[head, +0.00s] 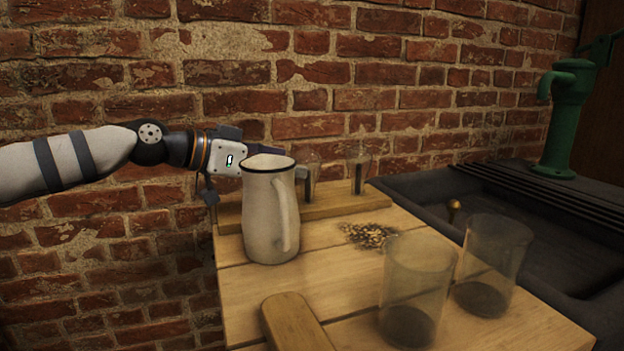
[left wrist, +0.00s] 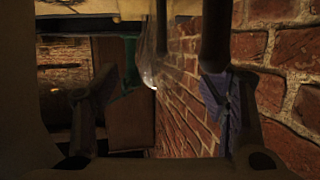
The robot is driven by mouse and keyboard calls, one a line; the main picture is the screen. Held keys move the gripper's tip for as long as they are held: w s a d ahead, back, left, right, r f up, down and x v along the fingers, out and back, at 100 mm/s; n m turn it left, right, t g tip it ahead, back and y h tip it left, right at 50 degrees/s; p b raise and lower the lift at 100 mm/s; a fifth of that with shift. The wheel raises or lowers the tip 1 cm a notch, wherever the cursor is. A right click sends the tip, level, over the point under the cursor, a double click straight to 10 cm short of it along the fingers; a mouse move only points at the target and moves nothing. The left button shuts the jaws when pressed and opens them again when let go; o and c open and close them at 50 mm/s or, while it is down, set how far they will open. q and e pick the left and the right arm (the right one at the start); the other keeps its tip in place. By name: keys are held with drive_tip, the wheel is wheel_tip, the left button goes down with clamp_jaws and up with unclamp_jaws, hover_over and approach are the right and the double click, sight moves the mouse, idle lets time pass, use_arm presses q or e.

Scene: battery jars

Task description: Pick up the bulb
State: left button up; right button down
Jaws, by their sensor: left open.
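A clear glass bulb (head: 311,160) stands at the wooden rail behind the white jug, with a dark rod by it. A similar clear glass shape (head: 358,158) with a dark rod stands further right on the rail. In the left wrist view a glass bulb (left wrist: 148,66) shows between the fingers, toward the top. My left gripper (left wrist: 157,97) is open, its two fingers apart, with no visible contact on the glass. In the head view it reaches in from the left behind the jug, which hides part of its fingers. My right gripper is not in view.
The white jug (head: 268,215) stands in front of the wooden rail (head: 330,205). Two glass jars (head: 412,280) (head: 494,260) with dark bottoms stand at the table's front right. Small debris (head: 368,235) lies mid-table. A brick wall is close behind; a green pump (head: 566,115) stands far right.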

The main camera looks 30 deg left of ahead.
use_arm(q)
drive_tip(key=b+x, duration=0.1)
drive_tip(key=x, duration=0.4)
drive_tip(key=shift+w+d+f, duration=0.1)
drive_tip(key=shift+w, duration=0.25)
drive_tip(key=c, duration=1)
drive_tip(key=shift+o, duration=0.2)
